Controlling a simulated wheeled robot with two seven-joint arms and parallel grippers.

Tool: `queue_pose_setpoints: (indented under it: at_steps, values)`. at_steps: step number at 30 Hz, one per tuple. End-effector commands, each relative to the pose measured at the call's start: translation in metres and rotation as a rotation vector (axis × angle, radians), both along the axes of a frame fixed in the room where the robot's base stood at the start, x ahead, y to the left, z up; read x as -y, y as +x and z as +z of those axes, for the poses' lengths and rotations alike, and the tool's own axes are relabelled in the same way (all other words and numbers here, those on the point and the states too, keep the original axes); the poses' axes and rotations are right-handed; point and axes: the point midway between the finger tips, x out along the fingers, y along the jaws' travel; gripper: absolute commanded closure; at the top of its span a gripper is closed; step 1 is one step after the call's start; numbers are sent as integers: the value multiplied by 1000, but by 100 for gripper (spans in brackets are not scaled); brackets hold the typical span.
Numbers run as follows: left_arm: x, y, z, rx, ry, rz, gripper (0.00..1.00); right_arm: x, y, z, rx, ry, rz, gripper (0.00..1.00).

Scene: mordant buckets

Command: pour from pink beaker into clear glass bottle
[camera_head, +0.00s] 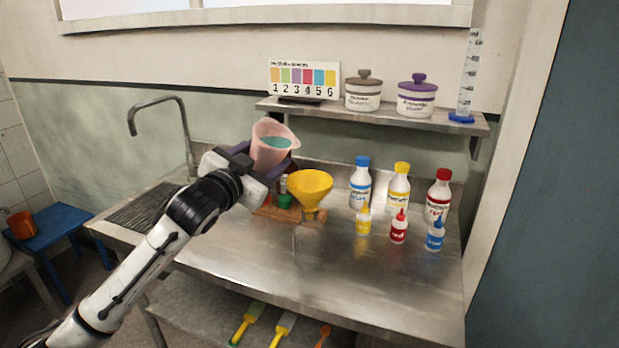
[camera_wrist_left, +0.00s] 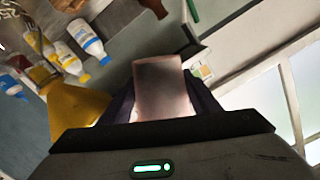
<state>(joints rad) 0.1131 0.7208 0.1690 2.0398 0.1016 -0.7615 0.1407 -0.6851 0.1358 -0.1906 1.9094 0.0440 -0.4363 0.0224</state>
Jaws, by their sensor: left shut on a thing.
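The pink beaker (camera_head: 268,130) holds teal liquid and is up above the metal counter, tilted somewhat, its open top facing the head camera. My left gripper (camera_head: 262,160) is shut on it. The beaker (camera_wrist_left: 158,88) also shows between the dark fingers of my left gripper (camera_wrist_left: 158,103) in the left wrist view. A yellow funnel (camera_head: 310,185) stands just right of and below the beaker; it shows at the left in the wrist view (camera_wrist_left: 78,112). My right gripper is not in view.
White bottles with blue (camera_head: 361,180), yellow (camera_head: 398,185) and red (camera_head: 438,195) caps stand right of the funnel, with small dropper bottles in front. A green-capped container (camera_head: 285,200) is beside the funnel. A shelf (camera_head: 375,115) runs behind. The front right counter is clear.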

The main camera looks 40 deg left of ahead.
Motion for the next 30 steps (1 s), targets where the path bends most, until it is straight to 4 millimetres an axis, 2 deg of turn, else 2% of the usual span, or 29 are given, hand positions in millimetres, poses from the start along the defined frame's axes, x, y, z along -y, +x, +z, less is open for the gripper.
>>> queue_pose_setpoints:
  at_steps: [6,30]
  values:
    - [2,0,12,5,26,-1,76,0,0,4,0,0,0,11]
    - [7,0,23,2,98,-1,76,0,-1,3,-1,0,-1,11]
